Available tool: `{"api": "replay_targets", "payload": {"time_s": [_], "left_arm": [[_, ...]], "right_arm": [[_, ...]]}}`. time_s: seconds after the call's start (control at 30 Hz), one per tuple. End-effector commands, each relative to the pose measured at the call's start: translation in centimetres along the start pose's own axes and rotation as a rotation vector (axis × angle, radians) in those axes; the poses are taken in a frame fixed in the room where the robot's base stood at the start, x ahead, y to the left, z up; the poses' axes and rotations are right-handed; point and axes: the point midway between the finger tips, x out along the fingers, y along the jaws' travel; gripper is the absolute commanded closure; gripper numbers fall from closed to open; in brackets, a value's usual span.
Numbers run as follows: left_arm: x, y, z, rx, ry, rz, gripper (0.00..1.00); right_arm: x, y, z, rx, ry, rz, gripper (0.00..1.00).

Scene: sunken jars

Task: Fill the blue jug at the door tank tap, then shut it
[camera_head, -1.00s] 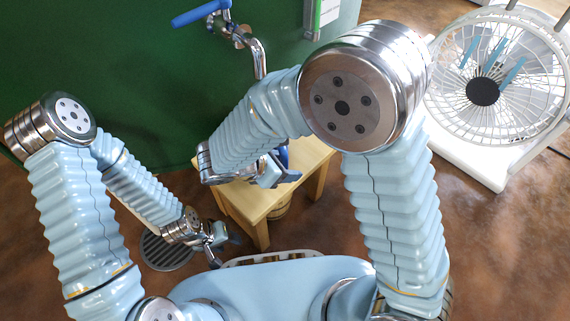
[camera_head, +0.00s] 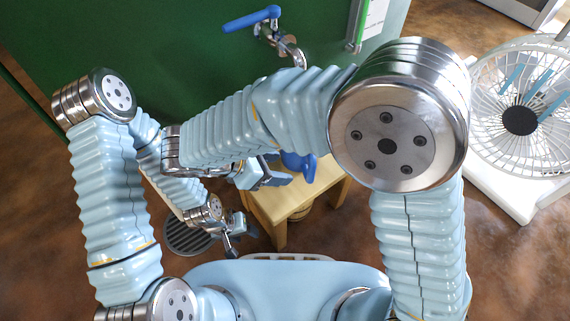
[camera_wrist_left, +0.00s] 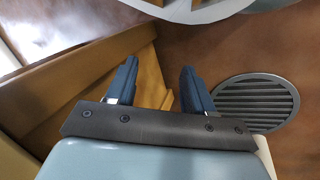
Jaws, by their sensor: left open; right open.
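The blue jug (camera_head: 301,166) stands on a small wooden stool (camera_head: 283,212), partly hidden by my right arm and gripper. My right gripper (camera_head: 276,178) is open, just left of the jug; I cannot tell whether it touches it. The tap's blue lever (camera_head: 250,19) points left on the green tank (camera_head: 160,50). The metal spout (camera_head: 291,52) bends down, its end hidden behind my right arm, so no water can be seen. My left gripper (camera_head: 240,230) is open and empty, low beside the stool. In the left wrist view its fingers (camera_wrist_left: 160,82) are apart.
A round floor drain (camera_head: 188,237) lies left of the stool and shows in the left wrist view (camera_wrist_left: 258,102). A white fan (camera_head: 519,120) stands at the right. A green-edged gauge (camera_head: 358,25) is right of the tap. Brown floor lies open between stool and fan.

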Motion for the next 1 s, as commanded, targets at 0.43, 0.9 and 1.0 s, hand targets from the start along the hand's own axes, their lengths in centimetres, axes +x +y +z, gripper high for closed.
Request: {"api": "replay_targets", "payload": {"time_s": [0.43,0.9,1.0], "left_arm": [[-3.1,1.4,0.1,0.004,-0.004,0.003,0.47],[-12.4,6.3,0.9,0.029,-0.026,0.024,0.47],[-12.3,6.4,0.9,0.03,-0.026,0.024,0.47]], "right_arm": [[-3.1,2.1,2.8,-0.018,0.162,-0.01,0.48],[-16.9,16.0,21.3,-0.017,0.812,0.436,0.48],[-17.2,16.6,22.1,-0.015,0.825,0.471,0.48]]}}
